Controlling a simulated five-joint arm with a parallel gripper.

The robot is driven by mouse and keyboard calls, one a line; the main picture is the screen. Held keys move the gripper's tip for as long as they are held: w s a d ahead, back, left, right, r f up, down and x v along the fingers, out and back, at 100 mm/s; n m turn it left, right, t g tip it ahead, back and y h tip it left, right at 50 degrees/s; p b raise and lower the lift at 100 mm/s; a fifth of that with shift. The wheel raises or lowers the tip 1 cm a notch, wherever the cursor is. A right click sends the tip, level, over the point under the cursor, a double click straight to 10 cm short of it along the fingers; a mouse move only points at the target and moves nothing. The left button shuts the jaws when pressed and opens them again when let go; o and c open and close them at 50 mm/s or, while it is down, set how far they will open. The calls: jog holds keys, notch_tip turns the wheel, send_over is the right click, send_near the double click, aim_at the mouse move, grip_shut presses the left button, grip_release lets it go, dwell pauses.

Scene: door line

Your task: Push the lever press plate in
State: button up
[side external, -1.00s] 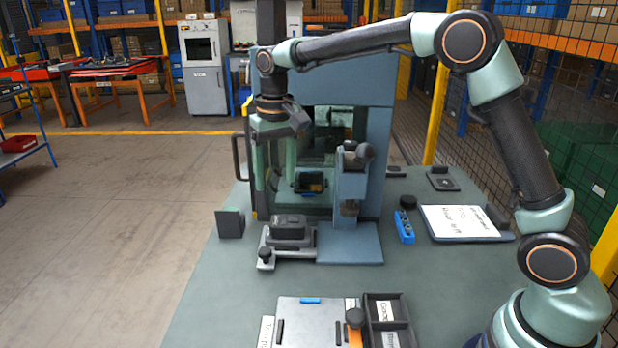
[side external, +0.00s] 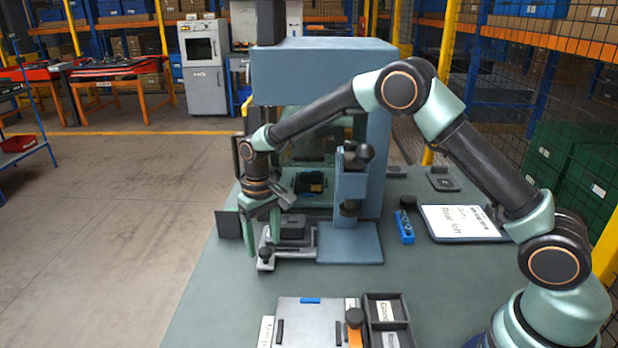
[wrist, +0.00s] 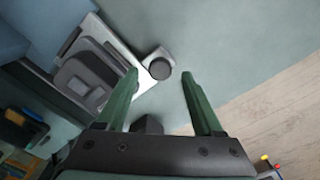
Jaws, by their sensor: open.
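The lever press (side external: 352,195) is a blue-grey column with a dark knobbed lever and a flat base, on the green table. Its light grey plate (side external: 296,254) sticks out to the left of the base, carrying a dark block (side external: 290,228). A black round knob (side external: 264,254) stands on the plate's near left corner. My gripper (side external: 262,246) points down over that corner, open and empty. In the wrist view the knob (wrist: 160,69) appears between the two green fingertips (wrist: 160,74), and the dark block (wrist: 88,76) lies left of them. I cannot tell if the fingers touch the knob.
A blue-grey machine cabinet (side external: 322,72) stands behind the press. A small dark upright plate (side external: 228,224) is left of my gripper. A blue holder (side external: 404,227) and a sign board (side external: 460,221) lie right. A tray (side external: 308,320) is in front, with bare table between.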

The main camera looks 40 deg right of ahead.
jog(key=shift+f, duration=0.75)
grip_shut()
jog(key=shift+r, duration=0.1)
dwell(0.8)
